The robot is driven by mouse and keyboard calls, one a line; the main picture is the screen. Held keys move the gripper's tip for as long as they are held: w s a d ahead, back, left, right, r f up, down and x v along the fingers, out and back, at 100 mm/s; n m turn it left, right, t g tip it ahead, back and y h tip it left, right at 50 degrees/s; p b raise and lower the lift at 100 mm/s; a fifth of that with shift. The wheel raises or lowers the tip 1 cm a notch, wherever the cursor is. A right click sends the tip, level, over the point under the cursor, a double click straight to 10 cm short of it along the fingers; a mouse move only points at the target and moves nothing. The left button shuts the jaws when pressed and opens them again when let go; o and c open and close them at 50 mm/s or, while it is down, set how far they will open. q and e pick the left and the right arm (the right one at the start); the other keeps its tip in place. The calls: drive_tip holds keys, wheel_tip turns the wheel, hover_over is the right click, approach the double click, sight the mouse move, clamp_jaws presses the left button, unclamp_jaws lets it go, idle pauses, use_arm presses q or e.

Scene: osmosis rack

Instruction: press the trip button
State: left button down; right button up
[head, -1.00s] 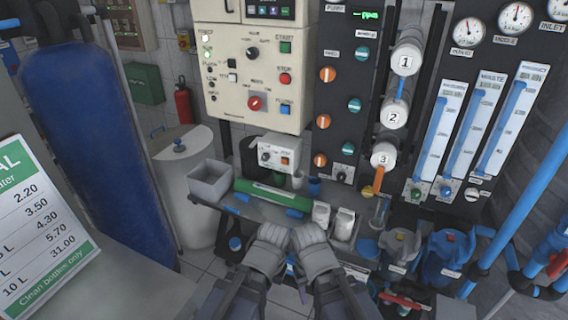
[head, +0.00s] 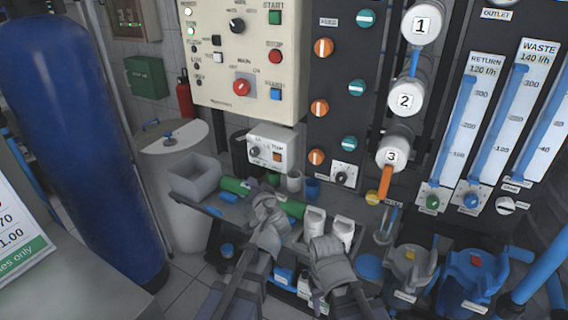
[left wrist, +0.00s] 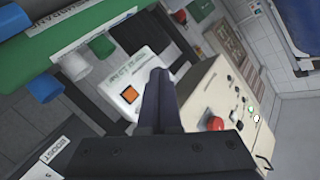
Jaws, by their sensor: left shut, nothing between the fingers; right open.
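A small white box (head: 272,148) with a dark knob and an orange square button (head: 277,156) stands at the back of the shelf. Its lettering is too small to read surely. My left gripper (head: 264,200) is shut and empty, below and in front of the box, over the green cylinder. In the left wrist view the orange button (left wrist: 130,94) lies just left of the shut fingertips (left wrist: 158,75), which overlap the box's edge in the picture. I see no contact. My right gripper (head: 326,242) is open and empty, lower right, by the shelf's front.
A cream control panel (head: 215,65) with a red stop button (head: 275,56) hangs above the box. The green cylinder (head: 237,186), a grey bin (head: 195,180) and white cartons (head: 342,230) crowd the shelf. A blue tank (head: 75,150) stands left.

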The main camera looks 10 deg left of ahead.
sight(277, 157)
use_arm(q)
drive_tip(key=shift+w+d+r+m+t, duration=0.15)
drive_tip(key=shift+w+d+t, duration=0.1)
drive_tip(key=shift+w, duration=0.15)
drive_tip(key=shift+w+d+r+m+t, duration=0.1)
drive_tip(key=shift+w+d+m+t, duration=0.1)
drive_tip(key=shift+w, duration=0.2)
drive_tip(key=shift+w, duration=0.1)
drive_tip(key=shift+w+d, duration=0.55)
drive_tip(key=shift+w, duration=0.75)
drive_tip(key=shift+w+d, duration=0.55)
drive_tip(key=shift+w, duration=0.8)
drive_tip(key=shift+w+d, duration=0.55)
drive_tip(key=shift+w, duration=0.75)
drive_tip(key=shift+w, duration=0.1)
drive_tip(key=shift+w+d, duration=0.2)
drive_tip(key=shift+w, duration=0.1)
drive_tip(key=shift+w+d, duration=0.15)
drive_tip(key=shift+w, duration=0.25)
drive_tip(key=shift+s, duration=0.1)
drive_tip(key=shift+s+a, duration=0.35)
drive_tip(key=shift+s, duration=0.35)
